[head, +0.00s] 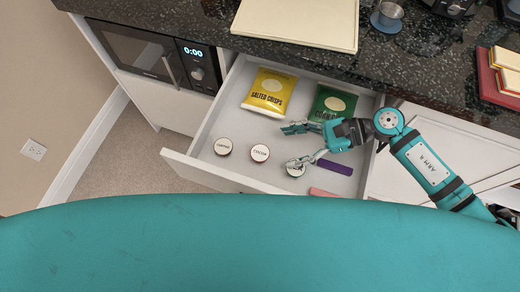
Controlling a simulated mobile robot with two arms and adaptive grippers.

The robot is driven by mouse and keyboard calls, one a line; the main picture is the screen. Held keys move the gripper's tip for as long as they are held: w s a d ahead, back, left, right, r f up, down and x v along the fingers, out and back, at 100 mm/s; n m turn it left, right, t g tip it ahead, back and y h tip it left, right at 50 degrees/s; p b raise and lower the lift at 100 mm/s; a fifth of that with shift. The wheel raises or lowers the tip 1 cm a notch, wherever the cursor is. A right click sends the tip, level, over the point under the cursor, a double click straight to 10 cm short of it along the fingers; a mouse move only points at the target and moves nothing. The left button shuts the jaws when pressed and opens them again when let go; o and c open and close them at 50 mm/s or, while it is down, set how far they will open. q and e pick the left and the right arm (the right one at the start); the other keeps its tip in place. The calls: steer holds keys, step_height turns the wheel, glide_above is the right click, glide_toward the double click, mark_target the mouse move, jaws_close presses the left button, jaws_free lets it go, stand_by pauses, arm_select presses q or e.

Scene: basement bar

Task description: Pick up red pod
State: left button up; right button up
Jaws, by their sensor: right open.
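Small round pods with pale lids lie in the open drawer (190,172). The pod labelled cocoa (260,153) has a red rim. A pod with a dark reddish-brown rim (223,147) lies to its left. A third, dark-rimmed pod (295,172) is partly covered by a finger of my right gripper. My right gripper (288,146) reaches into the drawer from the right. Its fingers are spread and point left, with nothing between them, to the right of the cocoa pod. My left gripper is not in view.
A yellow crisps bag (269,92) and a green packet (332,103) lie at the back of the drawer. A purple bar (335,167) and a pink item (323,192) lie at right. The dark countertop (220,45) overhangs behind; a microwave (140,55) is at left.

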mark_target(262, 153)
steer(key=shift+a+f, duration=0.15)
steer(key=shift+a, duration=0.45)
steer(key=shift+s+a+f, duration=0.1)
steer(key=shift+a+f, duration=0.1)
steer(key=shift+a, duration=0.25)
steer(key=p+x, duration=0.1)
steer(key=x, duration=0.3)
steer(key=shift+a+f, duration=0.15)
steer(key=shift+a, duration=0.15)
steer(key=shift+a+f, duration=0.1)
steer(key=shift+a, duration=0.15)
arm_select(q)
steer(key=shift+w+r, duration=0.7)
arm_select(e)
steer(key=shift+f, duration=0.1)
steer(key=c, duration=0.9)
